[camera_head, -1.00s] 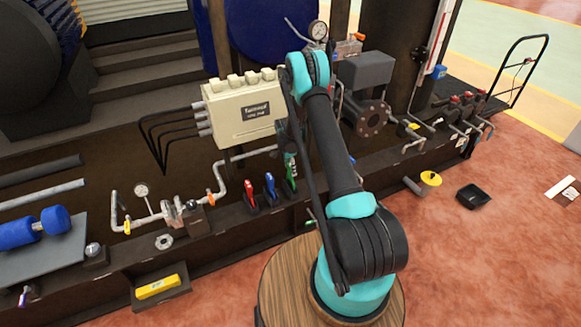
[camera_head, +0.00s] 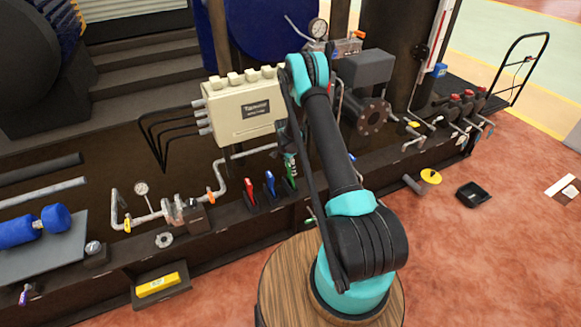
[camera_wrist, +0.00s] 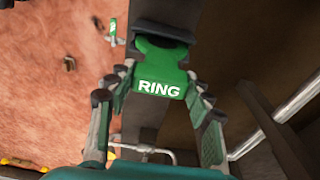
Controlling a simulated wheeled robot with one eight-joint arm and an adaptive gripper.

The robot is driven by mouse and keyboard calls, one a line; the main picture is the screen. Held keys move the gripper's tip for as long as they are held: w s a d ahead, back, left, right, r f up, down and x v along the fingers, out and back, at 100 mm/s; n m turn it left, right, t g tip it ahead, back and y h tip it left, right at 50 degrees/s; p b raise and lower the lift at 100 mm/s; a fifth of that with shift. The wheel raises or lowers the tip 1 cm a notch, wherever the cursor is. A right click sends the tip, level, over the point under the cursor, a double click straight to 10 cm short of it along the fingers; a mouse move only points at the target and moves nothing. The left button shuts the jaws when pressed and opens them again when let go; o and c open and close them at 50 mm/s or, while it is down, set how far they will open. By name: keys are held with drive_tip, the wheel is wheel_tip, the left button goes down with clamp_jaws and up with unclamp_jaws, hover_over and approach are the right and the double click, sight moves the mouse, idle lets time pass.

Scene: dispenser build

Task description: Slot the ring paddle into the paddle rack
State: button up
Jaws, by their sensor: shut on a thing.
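The green ring paddle (camera_wrist: 160,85), marked RING in white, is between the fingers of my gripper (camera_wrist: 161,78) in the wrist view. My gripper is shut on it. The paddle's far end meets a dark holder (camera_wrist: 162,30); I cannot tell how deep it sits. In the head view the green paddle (camera_head: 291,174) is below my gripper (camera_head: 290,156), partly hidden by the arm. It is at the right end of the row of dark paddle rack holders (camera_head: 252,207). A red paddle (camera_head: 250,188) and a blue paddle (camera_head: 270,182) stand upright to its left.
A cream terminal box (camera_head: 243,110) stands behind the paddles. A grey pipe (camera_head: 221,178) with fittings runs at the left. A yellow block (camera_head: 157,285) lies in a tray at front left. A black tray (camera_head: 473,195) lies on the open red floor at right.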

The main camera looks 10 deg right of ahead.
drive_tip(key=shift+f, duration=0.15)
drive_tip(key=o, duration=1.6)
drive_tip(key=shift+o, duration=0.2)
drive_tip(key=o, duration=0.5)
drive_tip(key=shift+c, duration=0.2)
drive_tip(key=shift+r, duration=4)
